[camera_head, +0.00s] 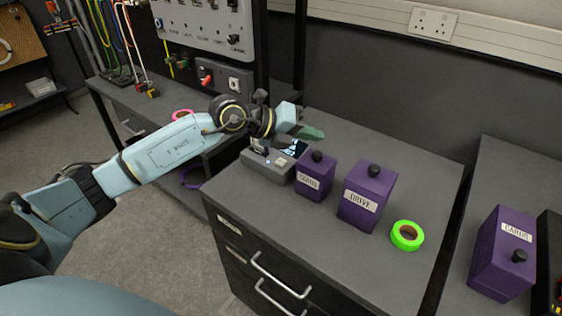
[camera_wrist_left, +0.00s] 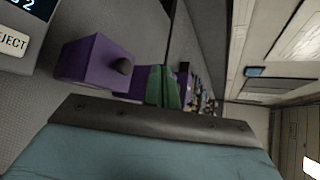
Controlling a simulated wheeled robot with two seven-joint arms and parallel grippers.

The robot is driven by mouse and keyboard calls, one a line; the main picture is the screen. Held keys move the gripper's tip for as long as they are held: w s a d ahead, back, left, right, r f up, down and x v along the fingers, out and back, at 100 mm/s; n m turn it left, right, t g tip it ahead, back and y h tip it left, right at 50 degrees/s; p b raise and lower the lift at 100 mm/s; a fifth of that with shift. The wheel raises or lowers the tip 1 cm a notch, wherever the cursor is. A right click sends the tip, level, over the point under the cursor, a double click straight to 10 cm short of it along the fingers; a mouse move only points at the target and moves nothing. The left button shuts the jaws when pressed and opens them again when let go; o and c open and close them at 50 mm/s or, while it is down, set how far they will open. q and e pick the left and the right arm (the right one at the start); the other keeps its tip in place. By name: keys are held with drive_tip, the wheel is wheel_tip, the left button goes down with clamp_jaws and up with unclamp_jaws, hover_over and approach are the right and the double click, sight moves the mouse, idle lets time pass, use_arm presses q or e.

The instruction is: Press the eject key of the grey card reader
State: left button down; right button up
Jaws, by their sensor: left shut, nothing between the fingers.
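The grey card reader (camera_head: 262,168) sits on the dark cabinet top, left of the purple boxes, with a small lit screen (camera_head: 296,147). A pale key shows on its top. In the left wrist view the cream key marked EJECT (camera_wrist_left: 12,41) is at the upper left edge, partly cut off. My left gripper (camera_head: 312,133), with green fingers, is shut and empty. In the head view it appears above and beyond the reader, and its arm hides part of the reader's back. In the wrist view its fingers (camera_wrist_left: 162,88) point away from the key. My right gripper is not in view.
Another purple box (camera_head: 503,255) stands on the right-hand surface. The cabinet top (camera_head: 420,180) is clear at the back right.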

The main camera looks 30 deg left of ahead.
use_arm(q)
drive_tip(key=w+a+f+g+y, duration=0.1)
drive_tip(key=a+y, duration=0.4)
drive_tip(key=a, duration=0.5)
drive_tip(key=shift+w, duration=0.2)
drive_tip(key=shift+d+f, duration=0.1)
